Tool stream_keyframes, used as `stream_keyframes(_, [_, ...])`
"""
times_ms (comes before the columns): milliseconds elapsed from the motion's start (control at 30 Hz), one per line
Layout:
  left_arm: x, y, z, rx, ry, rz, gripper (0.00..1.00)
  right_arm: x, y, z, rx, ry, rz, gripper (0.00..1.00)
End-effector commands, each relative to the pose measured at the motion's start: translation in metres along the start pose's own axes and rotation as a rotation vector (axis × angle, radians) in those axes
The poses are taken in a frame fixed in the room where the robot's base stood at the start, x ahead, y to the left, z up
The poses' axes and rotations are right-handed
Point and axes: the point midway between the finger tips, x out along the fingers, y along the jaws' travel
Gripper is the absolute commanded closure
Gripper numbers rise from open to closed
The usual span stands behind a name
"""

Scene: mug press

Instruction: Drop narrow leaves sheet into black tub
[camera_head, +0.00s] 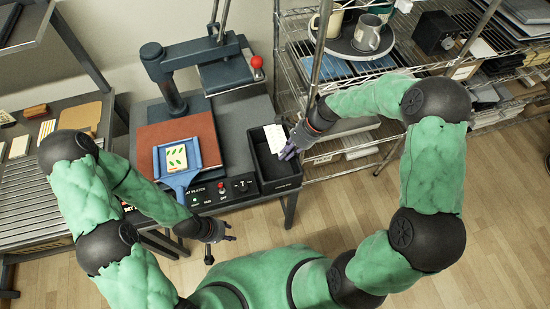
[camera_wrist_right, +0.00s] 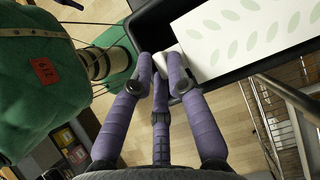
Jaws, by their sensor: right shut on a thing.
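The narrow leaves sheet (camera_head: 275,137), white with pale green leaf prints, also shows in the right wrist view (camera_wrist_right: 243,38). My right gripper (camera_head: 286,154) is shut on one end of it. The sheet is over the opening of the black tub (camera_head: 280,186); I cannot tell how far above its floor. In the right wrist view the tub's dark rim (camera_wrist_right: 150,28) shows behind the sheet and fingertips (camera_wrist_right: 172,68). My left gripper (camera_head: 222,232) is away from the tub, low in front of the press bench; its fingers are too small to read.
Left of the tub, a blue tray (camera_head: 180,181) on the press holds a card with green leaves (camera_head: 177,158). The press arm with a red knob (camera_head: 257,61) stands behind. A wire shelf with mugs (camera_head: 367,33) stands close right of the tub.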

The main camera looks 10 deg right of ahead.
Motion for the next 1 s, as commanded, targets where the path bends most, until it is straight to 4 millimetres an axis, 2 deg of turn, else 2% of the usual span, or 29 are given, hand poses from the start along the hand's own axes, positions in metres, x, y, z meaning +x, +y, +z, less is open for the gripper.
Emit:
stream_keyframes(500, [0.049, -0.018, -0.002, 0.000, 0.000, 0.000, 0.60, 0.043, 0.000, -0.027, -0.004, 0.000, 0.003, 0.94])
stream_keyframes(900, [0.053, -0.019, -0.002, 0.000, 0.000, 0.000, 0.60, 0.046, 0.000, -0.029, -0.005, 0.000, 0.003, 0.94])
stream_keyframes(933, [0.053, -0.019, -0.002, 0.000, 0.000, 0.000, 0.60, 0.046, 0.000, -0.029, -0.005, 0.000, 0.003, 0.80])
stream_keyframes(1000, [0.053, -0.019, -0.002, 0.000, 0.000, 0.000, 0.60, 0.046, 0.000, -0.029, -0.005, 0.000, 0.003, 0.61])
